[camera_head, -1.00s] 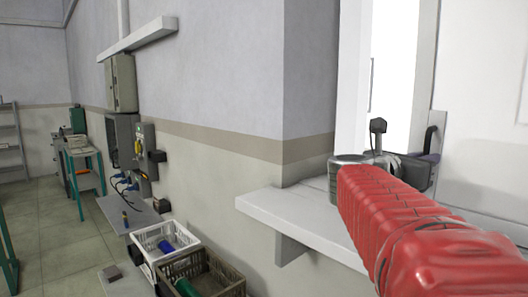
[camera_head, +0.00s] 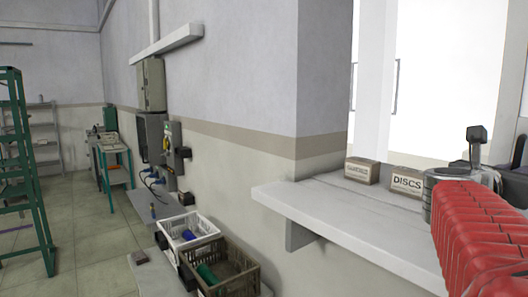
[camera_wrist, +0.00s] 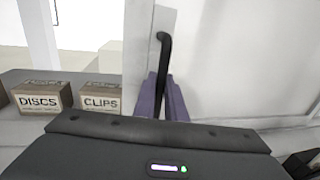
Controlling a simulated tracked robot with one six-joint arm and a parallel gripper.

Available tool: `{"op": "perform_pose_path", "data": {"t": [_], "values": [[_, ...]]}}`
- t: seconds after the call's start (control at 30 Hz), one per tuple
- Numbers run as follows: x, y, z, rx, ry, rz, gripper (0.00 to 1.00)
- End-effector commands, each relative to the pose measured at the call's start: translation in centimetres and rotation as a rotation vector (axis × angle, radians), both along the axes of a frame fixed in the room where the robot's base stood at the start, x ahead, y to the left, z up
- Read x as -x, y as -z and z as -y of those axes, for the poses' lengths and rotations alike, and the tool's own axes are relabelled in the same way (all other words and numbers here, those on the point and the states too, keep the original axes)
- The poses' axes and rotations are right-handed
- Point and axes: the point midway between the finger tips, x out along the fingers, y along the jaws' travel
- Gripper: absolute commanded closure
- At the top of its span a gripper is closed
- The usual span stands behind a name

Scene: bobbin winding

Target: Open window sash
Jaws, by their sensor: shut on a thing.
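The white window sash (camera_wrist: 230,60) fills the right of the wrist view, with a black bent handle (camera_wrist: 163,48) standing at its edge on a grey plate. My gripper (camera_wrist: 164,100) has its purple fingers closed around the lower part of this handle. In the head view my red-sleeved arm reaches to the right edge, and only a strip of the sash (camera_head: 523,105) shows there. A wide bright opening (camera_head: 440,80) lies left of the sash.
A white sill (camera_head: 335,215) runs below the opening. On it stand a DISCS box (camera_head: 405,181) and another small box (camera_head: 361,170); a CLIPS box (camera_wrist: 101,98) sits close to my fingers. Baskets (camera_head: 222,265) and a green ladder (camera_head: 25,170) stand left.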

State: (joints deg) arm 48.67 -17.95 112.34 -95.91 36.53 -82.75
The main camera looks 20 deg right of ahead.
Motion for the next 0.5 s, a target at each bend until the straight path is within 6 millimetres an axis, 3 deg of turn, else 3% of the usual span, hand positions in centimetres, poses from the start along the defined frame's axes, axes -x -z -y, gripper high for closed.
{"op": "perform_pose_path", "data": {"t": [0.5], "values": [[0.79, -0.07, 0.25, 0.001, 0.001, 0.0, 1.0]]}}
